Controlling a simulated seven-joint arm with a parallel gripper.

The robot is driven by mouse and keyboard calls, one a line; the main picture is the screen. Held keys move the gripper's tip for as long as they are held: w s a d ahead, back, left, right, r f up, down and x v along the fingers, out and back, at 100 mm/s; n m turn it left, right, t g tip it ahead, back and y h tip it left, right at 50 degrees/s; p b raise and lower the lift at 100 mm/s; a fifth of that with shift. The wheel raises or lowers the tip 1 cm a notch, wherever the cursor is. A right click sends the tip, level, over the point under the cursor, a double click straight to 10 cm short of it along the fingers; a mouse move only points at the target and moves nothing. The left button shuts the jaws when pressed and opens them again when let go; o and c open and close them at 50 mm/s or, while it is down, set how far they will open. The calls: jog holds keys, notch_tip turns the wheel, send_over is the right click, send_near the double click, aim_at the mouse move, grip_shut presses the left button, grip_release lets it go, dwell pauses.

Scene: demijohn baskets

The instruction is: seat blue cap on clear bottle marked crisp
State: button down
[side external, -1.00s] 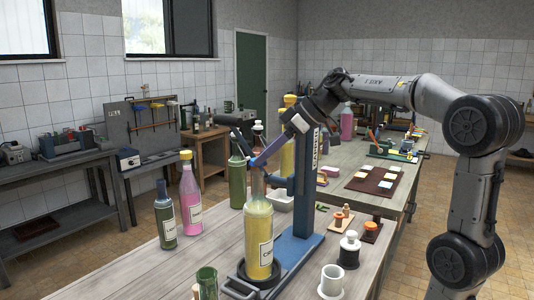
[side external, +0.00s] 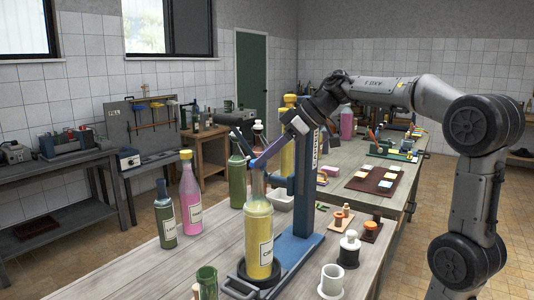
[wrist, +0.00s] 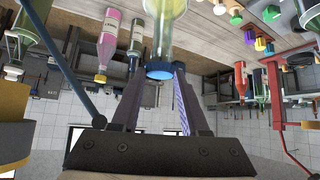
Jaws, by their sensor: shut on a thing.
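The clear bottle marked "CR…" (side external: 259,240) holds yellow liquid and stands upright in a black ring on the blue press base (side external: 300,248). The rest of its label is turned out of sight. My gripper (side external: 257,165) reaches down from the right, its fingers at the bottle's mouth. In the wrist view my gripper (wrist: 160,73) is shut on the blue cap (wrist: 159,74), which lies at the mouth of the bottle (wrist: 165,35). I cannot tell whether the cap is fully down.
The blue press column (side external: 306,185) rises just behind the bottle. A pink bottle (side external: 191,203), a dark bottle (side external: 165,215) and a green bottle (side external: 238,178) stand left. A white mug (side external: 331,281) and a black-and-white jar (side external: 349,250) stand front right.

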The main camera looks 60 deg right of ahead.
jog(key=shift+f, duration=0.8)
dwell(2.5)
jog(key=shift+c, duration=1.7)
grip_release()
jog(key=v, duration=1.3)
jog(key=shift+s+r, duration=0.25)
jog(key=shift+r, duration=0.1)
